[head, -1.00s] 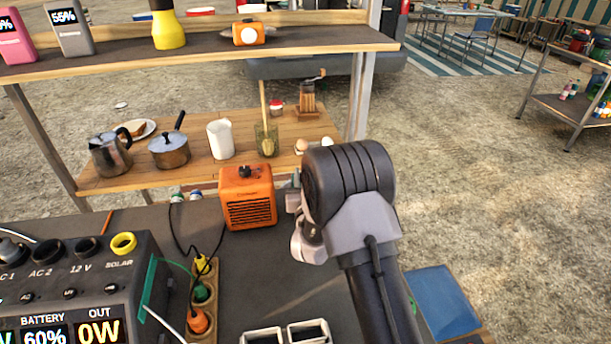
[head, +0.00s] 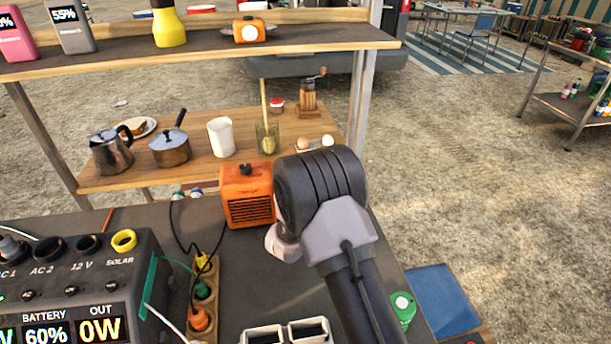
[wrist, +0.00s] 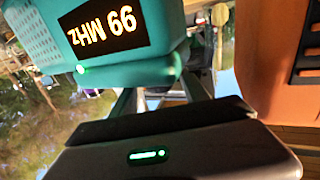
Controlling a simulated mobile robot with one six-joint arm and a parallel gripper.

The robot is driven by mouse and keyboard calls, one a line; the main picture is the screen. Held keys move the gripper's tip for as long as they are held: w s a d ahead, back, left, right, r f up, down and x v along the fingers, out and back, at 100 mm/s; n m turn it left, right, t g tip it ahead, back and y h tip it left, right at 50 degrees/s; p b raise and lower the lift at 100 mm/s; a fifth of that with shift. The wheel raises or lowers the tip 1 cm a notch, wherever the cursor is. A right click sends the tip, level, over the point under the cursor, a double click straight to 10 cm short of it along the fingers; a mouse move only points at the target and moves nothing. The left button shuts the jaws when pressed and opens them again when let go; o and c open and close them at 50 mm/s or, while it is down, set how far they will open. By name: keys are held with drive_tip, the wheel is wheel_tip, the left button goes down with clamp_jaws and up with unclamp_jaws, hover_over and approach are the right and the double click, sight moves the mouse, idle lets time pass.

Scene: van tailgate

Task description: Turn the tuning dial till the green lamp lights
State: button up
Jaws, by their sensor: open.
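In the wrist view a teal radio (wrist: 130,68) shows "99 MHz" upside down on its display. A small green lamp (wrist: 82,70) on it is lit. No tuning dial on it is clearly visible; that part is hidden below the housing. My gripper (wrist: 160,97) is open, its grey fingers reaching under the radio's near end; whether they touch anything cannot be told. In the head view my wrist hides the radio and the fingertips, just right of an orange box (head: 246,195) with a grille and a black top knob.
The orange box stands close beside my gripper. At left are a power station (head: 75,285) and a socket strip (head: 203,325) with cables. Two white-rimmed square holders (head: 263,335) lie in front. A wooden shelf (head: 200,172) with cookware stands behind.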

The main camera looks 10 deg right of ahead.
drive_tip(key=p+v, duration=0.2)
drive_tip(key=v, duration=1.5)
drive_tip(key=shift+s, duration=0.2)
drive_tip(key=s+r+m+g+y, duration=0.2)
drive_tip(key=r+g+y, duration=0.1)
drive_tip(key=r, duration=0.4)
drive_tip(key=s+r+m+g+y, duration=0.1)
drive_tip(key=s+r+g+y, duration=0.25)
drive_tip(key=r, duration=0.35)
drive_tip(key=s+d+r+n+g+y, duration=0.1)
drive_tip(key=s+g, duration=0.1)
drive_tip(key=s, duration=0.9)
drive_tip(key=s+d+r+n+g+y, duration=0.1)
drive_tip(key=s+g, duration=0.1)
drive_tip(key=s, duration=0.9)
drive_tip(key=shift+n, duration=0.4)
